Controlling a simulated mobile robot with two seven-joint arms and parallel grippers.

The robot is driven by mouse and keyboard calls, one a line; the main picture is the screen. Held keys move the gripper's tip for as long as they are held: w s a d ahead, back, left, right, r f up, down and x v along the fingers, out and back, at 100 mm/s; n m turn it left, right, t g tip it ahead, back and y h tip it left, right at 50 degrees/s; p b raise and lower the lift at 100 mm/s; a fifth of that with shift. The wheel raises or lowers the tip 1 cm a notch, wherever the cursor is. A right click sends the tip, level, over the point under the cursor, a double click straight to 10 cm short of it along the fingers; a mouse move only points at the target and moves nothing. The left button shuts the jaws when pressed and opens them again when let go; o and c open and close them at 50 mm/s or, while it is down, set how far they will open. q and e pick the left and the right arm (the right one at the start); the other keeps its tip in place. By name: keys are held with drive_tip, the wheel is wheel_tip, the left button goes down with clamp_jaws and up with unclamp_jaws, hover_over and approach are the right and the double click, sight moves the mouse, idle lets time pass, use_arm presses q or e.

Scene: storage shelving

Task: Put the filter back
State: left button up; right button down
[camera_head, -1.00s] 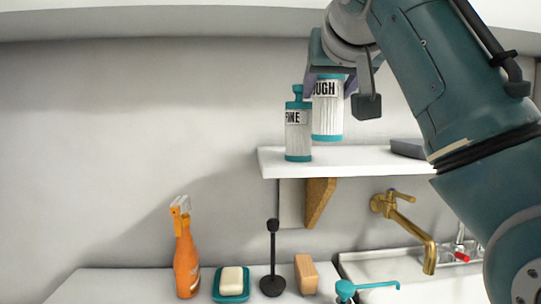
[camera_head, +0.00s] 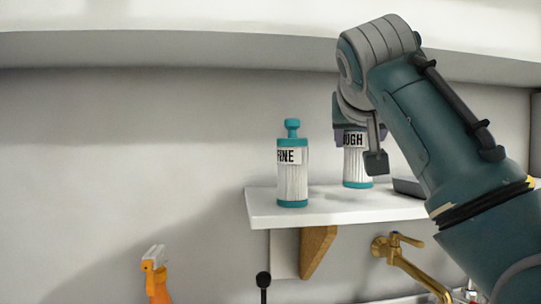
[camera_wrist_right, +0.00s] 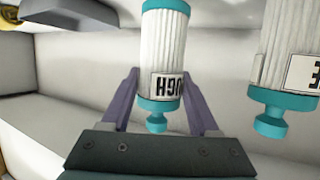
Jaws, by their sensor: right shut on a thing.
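The filter whose label shows "UGH" (camera_head: 356,166) is a white pleated cylinder with teal ends, upright at the shelf, right of the FINE filter (camera_head: 292,181). My right gripper (camera_head: 357,137) is around its top and hides part of it. In the right wrist view the purple fingers (camera_wrist_right: 160,90) flank the teal knob and lower label of this filter (camera_wrist_right: 165,45), shut on it. The FINE filter (camera_wrist_right: 289,75) stands apart on the right there. I cannot tell whether the held filter touches the shelf. My left gripper is not in view.
The white shelf (camera_head: 268,214) has a wooden bracket (camera_head: 317,250) beneath. A grey flat object (camera_head: 408,187) lies on its right part. A brass tap (camera_head: 408,262) and an orange spray bottle (camera_head: 156,277) are lower down. The shelf's front middle is clear.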

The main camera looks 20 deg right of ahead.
drive_tip(key=shift+f, duration=1.1)
drive_tip(key=shift+f, duration=0.2)
drive_tip(key=shift+c, duration=0.7)
unclamp_jaws()
drive_tip(key=shift+r, duration=0.3)
drive_tip(key=v, duration=1.2)
